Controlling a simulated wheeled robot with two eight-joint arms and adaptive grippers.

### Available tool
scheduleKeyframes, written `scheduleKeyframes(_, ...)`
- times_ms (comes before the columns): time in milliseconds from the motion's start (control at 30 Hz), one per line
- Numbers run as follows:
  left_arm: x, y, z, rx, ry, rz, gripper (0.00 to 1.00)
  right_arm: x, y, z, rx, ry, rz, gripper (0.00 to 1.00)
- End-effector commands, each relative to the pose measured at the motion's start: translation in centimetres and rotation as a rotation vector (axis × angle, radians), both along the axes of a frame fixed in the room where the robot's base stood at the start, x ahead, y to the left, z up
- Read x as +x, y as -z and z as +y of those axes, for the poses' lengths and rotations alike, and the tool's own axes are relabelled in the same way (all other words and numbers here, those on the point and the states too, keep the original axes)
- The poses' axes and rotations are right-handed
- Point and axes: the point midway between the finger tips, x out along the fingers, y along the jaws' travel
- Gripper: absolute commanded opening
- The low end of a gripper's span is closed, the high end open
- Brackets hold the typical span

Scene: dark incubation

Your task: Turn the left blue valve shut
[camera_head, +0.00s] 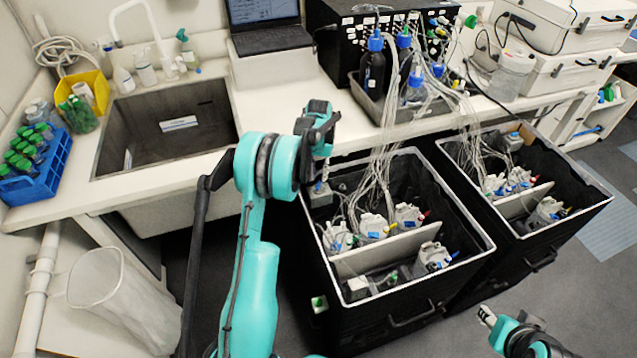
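A small blue-topped fitting (320,187), which looks like the left blue valve, sits at the far left corner of the left black box (468,218). My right gripper (487,315) is low at the right, in front of the boxes and away from both fittings. Its fingers are too small to judge.
Both boxes hold several bottles with thin tubes running up to a black rack (345,60) on the bench. A tray (368,103) with bottles stands at the bench edge. A sink (165,100), a blue tube rack (40,180) and a bin (110,290) are at left.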

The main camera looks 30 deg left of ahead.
Motion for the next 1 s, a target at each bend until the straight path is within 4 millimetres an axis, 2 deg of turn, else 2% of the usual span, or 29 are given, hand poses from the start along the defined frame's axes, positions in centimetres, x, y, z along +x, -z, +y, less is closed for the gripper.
scheduleKeyframes(33, 0.0, 1.2, 0.0, 0.0, 0.0, 0.0, 0.21, 0.0, 0.6, 0.0, 0.0, 0.0, 0.0, 0.4)
scheduleKeyframes(100, 0.0, 2.4, 0.0, 0.0, 0.0, 0.0, 0.21, 0.0, 1.0, 0.0, 0.0, 0.0, 0.0, 0.4)
scheduleKeyframes(300, 0.0, 4.4, 0.0, 0.0, 0.0, -0.001, 0.21, 0.0, 1.7, 0.0, 0.0, 0.0, 0.0, 0.4)
scheduleKeyframes(633, 0.0, 4.7, 0.0, 0.0, 0.0, -0.001, 0.21, 0.0, 1.7, 0.0, 0.0, 0.0, 0.0, 0.4)
scheduleKeyframes(700, 0.0, 4.7, 0.0, 0.0, 0.0, -0.001, 0.02, 0.0, 1.7, 0.0, 0.0, 0.0, 0.0, 0.4)
scheduleKeyframes(733, 0.0, 4.7, 0.0, 0.0, 0.0, -0.001, 0.0, 0.0, 1.7, 0.0, 0.0, 0.0, 0.0, 0.4)
scheduleKeyframes(1000, 0.0, 4.6, 0.0, 0.0, 0.041, -0.001, 0.0, 0.0, 1.6, 0.0, 0.0, 0.0, 0.0, 0.4)
